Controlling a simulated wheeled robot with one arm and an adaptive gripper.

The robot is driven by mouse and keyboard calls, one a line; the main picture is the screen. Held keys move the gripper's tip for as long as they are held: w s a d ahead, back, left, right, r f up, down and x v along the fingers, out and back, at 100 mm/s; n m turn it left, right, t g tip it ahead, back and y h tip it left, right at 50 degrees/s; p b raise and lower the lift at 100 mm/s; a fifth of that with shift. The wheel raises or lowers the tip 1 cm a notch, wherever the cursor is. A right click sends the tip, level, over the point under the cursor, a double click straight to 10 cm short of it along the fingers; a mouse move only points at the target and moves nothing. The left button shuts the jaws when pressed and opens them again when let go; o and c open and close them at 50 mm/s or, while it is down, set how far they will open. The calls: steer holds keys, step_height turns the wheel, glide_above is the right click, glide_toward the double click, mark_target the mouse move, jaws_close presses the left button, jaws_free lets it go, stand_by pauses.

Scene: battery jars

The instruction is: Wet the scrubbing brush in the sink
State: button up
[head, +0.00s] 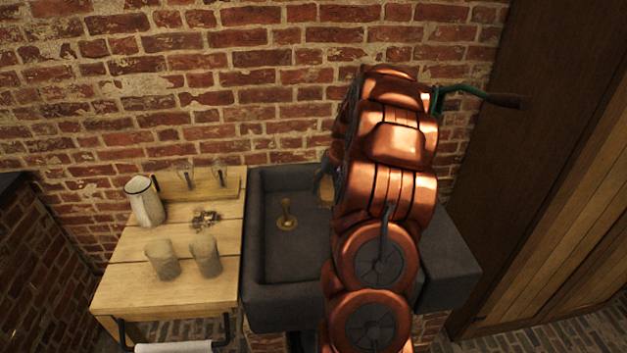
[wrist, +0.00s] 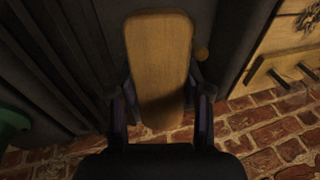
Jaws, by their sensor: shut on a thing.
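The scrubbing brush (wrist: 160,55) shows in the wrist view as a long wooden block, its broad face toward the camera. My gripper (wrist: 165,100) is shut on it, with a finger on each side. In the head view a small tan part of the brush (head: 326,193) shows beside my gripper (head: 322,182), over the right part of the dark sink (head: 254,255). My copper arm hides most of the gripper and the sink's right side. The bristles are not visible. I cannot tell whether the brush touches the basin. No running water is visible.
A brass plug (head: 287,222) stands upright in the basin. A green crank handle (head: 480,96) juts out at right. Left of the sink, a wooden counter (head: 215,284) holds a white jug (head: 145,202) and several jars. A brick wall (head: 230,90) stands close behind.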

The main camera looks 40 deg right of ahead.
steer(key=shift+w+a+f, duration=0.15)
steer(key=shift+f, duration=0.55)
step_height(320, 180, down, 11)
steer(key=b, duration=0.4)
steer(key=shift+f, duration=0.2)
steer(key=shift+r, duration=0.15)
stand_by(0.6)
steer(key=shift+r, duration=5.35)
steer(key=shift+r, duration=1.95)
